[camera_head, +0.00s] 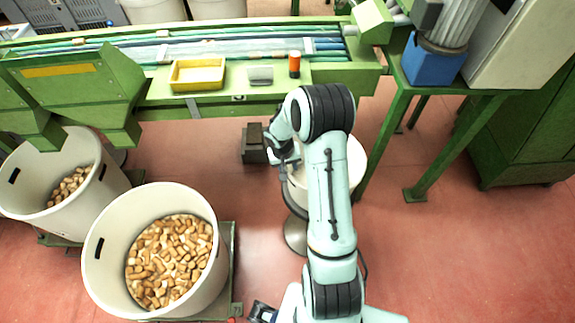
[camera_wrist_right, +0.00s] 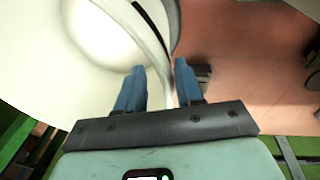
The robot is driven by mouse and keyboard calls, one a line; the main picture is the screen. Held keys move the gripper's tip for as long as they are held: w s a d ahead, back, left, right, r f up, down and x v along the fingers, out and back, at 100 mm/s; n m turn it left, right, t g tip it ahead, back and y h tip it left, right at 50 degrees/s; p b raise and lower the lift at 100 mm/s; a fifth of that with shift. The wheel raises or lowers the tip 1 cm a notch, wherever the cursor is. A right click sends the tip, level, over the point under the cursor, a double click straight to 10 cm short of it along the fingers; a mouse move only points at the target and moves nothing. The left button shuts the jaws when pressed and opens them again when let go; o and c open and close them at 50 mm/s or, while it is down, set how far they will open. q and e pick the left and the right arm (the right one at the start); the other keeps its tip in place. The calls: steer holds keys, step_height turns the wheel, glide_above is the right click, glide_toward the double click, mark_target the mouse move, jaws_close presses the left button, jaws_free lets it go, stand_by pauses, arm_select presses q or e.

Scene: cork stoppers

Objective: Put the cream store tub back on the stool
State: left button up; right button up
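The cream tub (camera_head: 353,160) is at the centre right of the head view, largely hidden behind my right arm. A stool with a round grey foot (camera_head: 295,236) stands beneath it; I cannot tell whether the tub rests fully on the seat. My right gripper (camera_head: 287,160) is at the tub's left side. In the right wrist view the pale tub (camera_wrist_right: 95,45) fills the upper left, and its wall passes between the blue fingers of my right gripper (camera_wrist_right: 161,72). A gap shows beside the wall, so the fingers look open. My left gripper (camera_head: 262,312) only partly shows at the bottom edge.
A green machine bench (camera_head: 330,75) spans the back, bearing a yellow tray (camera_head: 197,74). A dark block (camera_head: 254,146) is left of my right gripper. Two large bins of corks (camera_head: 100,255) stand at left. Red floor is clear at lower right.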

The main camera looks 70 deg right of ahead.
step_height(320, 180, up, 12)
steer(key=a+p, duration=0.2)
steer(key=w+a+f+n+t+y, duration=0.1)
steer(key=w+a+f+n+y, duration=0.15)
steer(key=a+f, duration=0.7)
steer(key=w+a+f+n+y, duration=0.2)
steer(key=w+a+f, duration=0.2)
steer(key=a+f, duration=0.55)
steer(key=s+a+f+n, duration=0.1)
steer(key=s+a+f, duration=0.1)
steer(key=a, duration=0.4)
steer(key=s+a+f+n+g, duration=0.1)
steer(key=s+a+f, duration=0.2)
steer(key=s+a, duration=0.2)
steer(key=s+a+f+n, duration=0.1)
steer(key=s+a+f, duration=0.2)
steer(key=a, duration=0.6)
steer(key=shift+s+a+f+y, duration=0.15)
steer(key=shift+s+f+y, duration=0.1)
steer(key=shift+s+y, duration=0.25)
steer(key=shift+n, duration=0.25)
